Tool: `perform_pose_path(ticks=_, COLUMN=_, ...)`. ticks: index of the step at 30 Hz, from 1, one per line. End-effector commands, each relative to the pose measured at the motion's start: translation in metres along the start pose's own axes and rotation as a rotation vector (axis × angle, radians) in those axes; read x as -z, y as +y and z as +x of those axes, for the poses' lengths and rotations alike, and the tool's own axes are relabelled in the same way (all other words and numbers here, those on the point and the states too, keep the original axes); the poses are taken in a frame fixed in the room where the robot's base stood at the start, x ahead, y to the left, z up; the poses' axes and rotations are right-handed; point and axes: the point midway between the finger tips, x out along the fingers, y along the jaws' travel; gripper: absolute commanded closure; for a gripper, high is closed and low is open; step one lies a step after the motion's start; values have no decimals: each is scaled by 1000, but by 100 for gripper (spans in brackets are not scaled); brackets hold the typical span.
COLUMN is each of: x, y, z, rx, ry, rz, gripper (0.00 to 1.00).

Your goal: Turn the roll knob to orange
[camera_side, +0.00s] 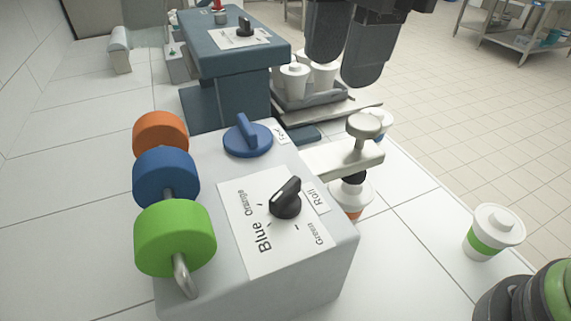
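The roll knob (286,198) is black with a white mark on its handle. It stands on a white label card (246,222) on top of the grey machine. The card reads "Orange", "Blue" and "Green" around the knob, with "Roll" beside it. I cannot tell for sure which word the knob points at. My gripper (350,58) shows as two dark fingers at the top centre, cut off by the picture's edge. The fingers appear apart, with nothing seen between them. They are above and beyond the knob, clear of it.
Orange (160,134), blue (165,176) and green (175,238) rolls hang at the machine's left. A blue knob (247,137) sits behind the card. A lidded cup (347,192) stands under the machine's arm. A green-banded cup (493,232) stands right. White cups (294,80) stand behind.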

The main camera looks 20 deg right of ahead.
Motion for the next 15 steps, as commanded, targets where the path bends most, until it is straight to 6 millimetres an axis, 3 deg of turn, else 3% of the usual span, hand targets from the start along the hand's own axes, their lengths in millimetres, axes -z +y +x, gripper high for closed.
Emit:
perform_pose_path(ticks=3, x=32, y=1, z=21, rx=50, ry=-39, rz=-229, gripper=62)
perform_pose_path(ticks=6, x=47, y=0, z=31, rx=72, ry=-55, rz=-343, gripper=62)
perform_pose_path(ticks=15, x=50, y=-3, z=57, rx=86, ry=-64, rz=-401, gripper=62)
